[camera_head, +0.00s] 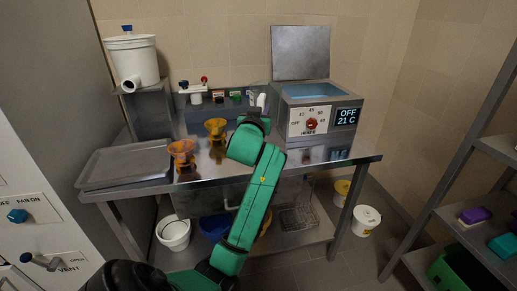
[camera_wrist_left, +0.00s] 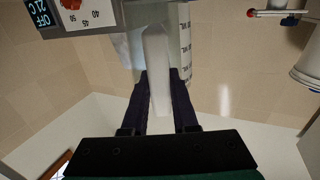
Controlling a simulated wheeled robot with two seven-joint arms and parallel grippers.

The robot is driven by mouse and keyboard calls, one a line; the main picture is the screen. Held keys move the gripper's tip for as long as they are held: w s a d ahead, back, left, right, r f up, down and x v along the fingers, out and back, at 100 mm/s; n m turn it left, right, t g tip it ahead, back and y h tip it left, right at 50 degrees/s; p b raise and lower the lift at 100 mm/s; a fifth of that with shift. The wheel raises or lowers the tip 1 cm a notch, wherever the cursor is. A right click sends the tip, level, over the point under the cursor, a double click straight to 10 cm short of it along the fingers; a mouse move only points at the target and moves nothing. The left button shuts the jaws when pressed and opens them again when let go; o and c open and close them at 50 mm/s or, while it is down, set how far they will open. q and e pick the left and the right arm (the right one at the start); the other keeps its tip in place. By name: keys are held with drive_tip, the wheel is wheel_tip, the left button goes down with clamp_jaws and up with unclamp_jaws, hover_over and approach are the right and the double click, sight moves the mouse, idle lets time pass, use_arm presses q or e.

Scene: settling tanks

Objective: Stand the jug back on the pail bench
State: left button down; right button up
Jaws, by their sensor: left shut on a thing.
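My left gripper (camera_head: 257,115) is above the back of the steel bench (camera_head: 215,176), just left of the heater bath. In the left wrist view its dark fingers (camera_wrist_left: 160,100) are shut on a long pale, handle-like piece (camera_wrist_left: 155,60). A small white part (camera_head: 261,100) of it shows past the fingers in the head view. It may be the jug's handle; the jug's full shape is hidden by my wrist. Which surface is the pail bench I cannot tell for sure. My right gripper is not in view.
The heater bath (camera_head: 309,121) stands on the bench's right. Two amber funnels (camera_head: 182,152) (camera_head: 216,129), a tray (camera_head: 125,164) and a raised white pail (camera_head: 131,60) are on the left. Pails (camera_head: 173,234) (camera_head: 366,219) stand below and right. A shelf rack (camera_head: 455,214) edges the right.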

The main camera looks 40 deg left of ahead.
use_arm(q)
drive_tip(key=f, duration=0.3)
drive_tip(key=f+b, duration=0.1)
drive_tip(key=f, duration=0.3)
drive_tip(key=f+b, duration=0.1)
drive_tip(key=f, duration=0.3)
drive_tip(key=shift+s+f, duration=0.1)
drive_tip(key=shift+s, duration=0.15)
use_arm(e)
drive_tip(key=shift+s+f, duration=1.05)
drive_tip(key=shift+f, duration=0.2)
use_arm(q)
drive_tip(key=shift+f, duration=0.15)
drive_tip(key=c, duration=0.7)
unclamp_jaws()
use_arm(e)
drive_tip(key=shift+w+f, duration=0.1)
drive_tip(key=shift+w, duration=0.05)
